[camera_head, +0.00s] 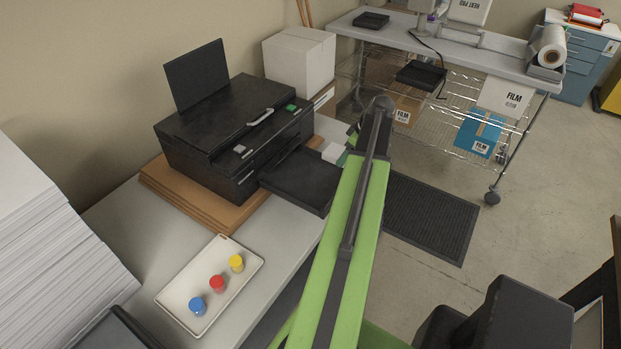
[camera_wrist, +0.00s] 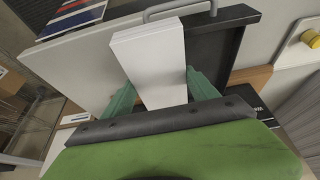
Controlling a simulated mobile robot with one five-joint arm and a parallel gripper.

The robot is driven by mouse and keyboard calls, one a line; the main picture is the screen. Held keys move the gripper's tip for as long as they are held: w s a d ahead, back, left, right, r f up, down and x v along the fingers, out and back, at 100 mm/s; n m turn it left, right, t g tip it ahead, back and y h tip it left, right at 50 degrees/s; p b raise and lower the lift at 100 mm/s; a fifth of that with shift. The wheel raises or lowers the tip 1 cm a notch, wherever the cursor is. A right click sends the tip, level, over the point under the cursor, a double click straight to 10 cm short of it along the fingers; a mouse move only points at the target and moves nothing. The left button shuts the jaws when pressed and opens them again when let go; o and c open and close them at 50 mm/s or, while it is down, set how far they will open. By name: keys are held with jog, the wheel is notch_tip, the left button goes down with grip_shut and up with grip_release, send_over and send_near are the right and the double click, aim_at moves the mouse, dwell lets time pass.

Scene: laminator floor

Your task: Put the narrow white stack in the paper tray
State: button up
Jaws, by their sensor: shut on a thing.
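The narrow white stack (camera_wrist: 158,68) is clamped between the teal fingertips of my gripper (camera_wrist: 165,92) in the wrist view. It sticks out past them, away from the wrist. In the head view, only a small white part of the stack (camera_head: 333,153) shows, beyond the far end of my green arm. The black paper tray (camera_head: 297,182) juts from the front of the black printer (camera_head: 235,130), left of my gripper. A dark surface lies behind the stack in the wrist view. I cannot tell whether the stack touches it.
A cream tray (camera_head: 175,290) with blue, red and yellow capped pots lies on the table's near part. A tall paper pile (camera_head: 50,240) stands at left. A white box (camera_head: 300,60) is behind the printer. A wire-shelf cart (camera_head: 450,120) stands beyond. Floor at right is partly clear.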

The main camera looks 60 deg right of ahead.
jog(key=b, duration=0.7)
send_over(312, 180)
jog(key=s, duration=0.2)
notch_tip(312, 180, down, 7)
jog(key=shift+w+r, duration=0.1)
jog(key=shift+w, duration=0.05)
jog(key=shift+w+a, duration=0.1)
jog(key=shift+w, duration=0.15)
notch_tip(312, 180, down, 5)
jog(key=b, duration=0.4)
jog(key=shift+r, duration=0.2)
jog(key=shift+s+r+p, duration=0.1)
jog(key=shift+r+p, duration=0.2)
jog(key=shift+f, duration=0.2)
jog(key=o, duration=1.7)
